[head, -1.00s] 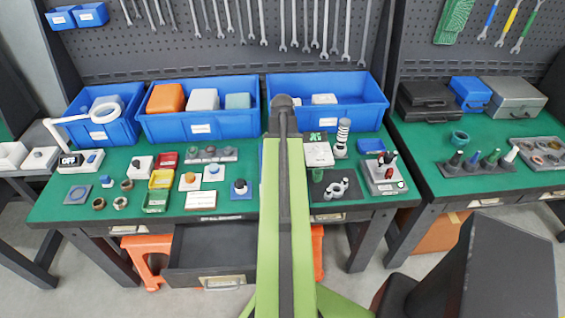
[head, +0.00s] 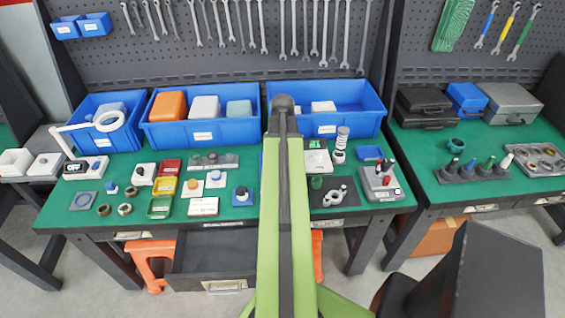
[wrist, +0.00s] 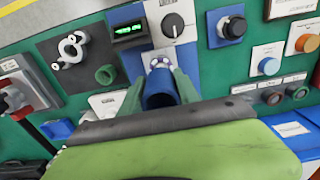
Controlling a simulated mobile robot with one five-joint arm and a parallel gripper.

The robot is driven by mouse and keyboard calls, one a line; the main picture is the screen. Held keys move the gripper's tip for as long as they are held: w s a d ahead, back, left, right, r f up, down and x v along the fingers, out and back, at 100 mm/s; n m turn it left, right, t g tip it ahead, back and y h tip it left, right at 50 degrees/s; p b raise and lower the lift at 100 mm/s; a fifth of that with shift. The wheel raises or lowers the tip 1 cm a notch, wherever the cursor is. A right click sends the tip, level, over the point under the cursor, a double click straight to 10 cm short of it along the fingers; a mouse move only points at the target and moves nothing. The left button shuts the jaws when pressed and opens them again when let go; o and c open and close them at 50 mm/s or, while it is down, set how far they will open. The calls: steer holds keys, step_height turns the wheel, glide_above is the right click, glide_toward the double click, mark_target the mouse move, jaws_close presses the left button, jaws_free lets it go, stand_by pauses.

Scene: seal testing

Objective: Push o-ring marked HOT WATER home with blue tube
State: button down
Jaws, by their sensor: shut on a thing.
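In the wrist view my gripper (wrist: 160,80) is shut on the blue tube (wrist: 158,98), one green finger on each side. The tube's open, dark end faces the camera. Just beyond the tube is a pale, shiny part (wrist: 160,62) on the blue panel (wrist: 196,62); I cannot tell whether the tube touches it. No HOT WATER marking is readable, and I cannot make out the o-ring. In the head view my arm hides the gripper and the tube.
Beside the tube are a green-lit display (wrist: 129,29) and a knob (wrist: 173,25). A dark plate with a metal fitting (wrist: 72,48) and a green ring (wrist: 105,74) lie to the left. Push buttons (wrist: 268,66) stand right. A tube rack (head: 480,172) is on the right bench.

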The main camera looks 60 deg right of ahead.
steer(key=shift+r+p, duration=1.9)
steer(key=shift+r, duration=0.3)
steer(key=shift+f, duration=0.1)
